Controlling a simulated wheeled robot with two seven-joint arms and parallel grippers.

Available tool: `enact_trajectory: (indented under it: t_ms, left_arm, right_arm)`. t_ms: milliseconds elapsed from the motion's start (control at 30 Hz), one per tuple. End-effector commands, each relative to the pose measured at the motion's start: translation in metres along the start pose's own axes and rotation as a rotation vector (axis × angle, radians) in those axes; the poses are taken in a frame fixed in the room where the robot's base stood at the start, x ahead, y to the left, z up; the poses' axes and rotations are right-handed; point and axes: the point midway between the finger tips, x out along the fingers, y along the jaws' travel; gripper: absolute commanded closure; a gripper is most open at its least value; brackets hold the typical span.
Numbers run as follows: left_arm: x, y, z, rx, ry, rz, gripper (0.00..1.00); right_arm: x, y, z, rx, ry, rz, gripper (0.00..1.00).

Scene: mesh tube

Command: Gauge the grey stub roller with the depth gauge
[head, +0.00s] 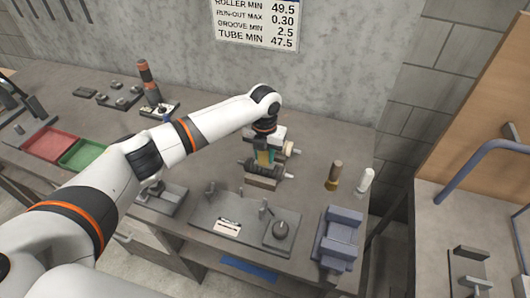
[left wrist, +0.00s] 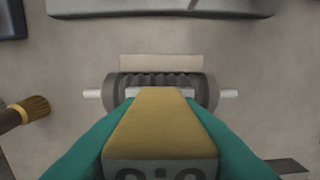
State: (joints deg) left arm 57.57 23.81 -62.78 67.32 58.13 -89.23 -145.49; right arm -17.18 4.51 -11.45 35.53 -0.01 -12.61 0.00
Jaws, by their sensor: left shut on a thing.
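My left gripper (head: 264,158) has teal fingers, and in the left wrist view they (left wrist: 160,130) are shut on the depth gauge (left wrist: 158,118), a yellow block with a dark face at its near end. The grey stub roller (left wrist: 207,92) lies across, just beyond the gauge, with a white shaft end out at each side. In the head view the roller (head: 252,169) rests on a block below the gripper. The gauge covers the roller's middle, and I cannot tell whether they touch. My right gripper is not in view.
A brush (head: 334,174) and a white bottle (head: 365,181) stand right of the roller. A blue-grey fixture (head: 338,240) and a grey plate (head: 207,222) with small parts lie at the front. Red (head: 50,144) and green (head: 83,154) trays are at the left.

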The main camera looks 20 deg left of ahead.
Motion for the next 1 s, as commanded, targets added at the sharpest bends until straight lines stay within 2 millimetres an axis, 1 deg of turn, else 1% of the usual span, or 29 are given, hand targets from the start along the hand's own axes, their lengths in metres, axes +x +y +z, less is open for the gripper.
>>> enact_trajectory:
  t_ms: [33,300,1000]
  left_arm:
    - [0.004,-0.002,0.003,-0.003,-0.009,-0.006,0.97]
    - [0.002,-0.002,0.003,-0.002,-0.009,-0.006,0.97]
    - [-0.044,0.0,0.0,0.0,-0.002,-0.002,0.96]
  right_arm:
    - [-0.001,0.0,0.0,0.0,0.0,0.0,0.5]
    - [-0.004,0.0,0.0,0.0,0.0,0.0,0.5]
    - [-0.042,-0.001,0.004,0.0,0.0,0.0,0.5]
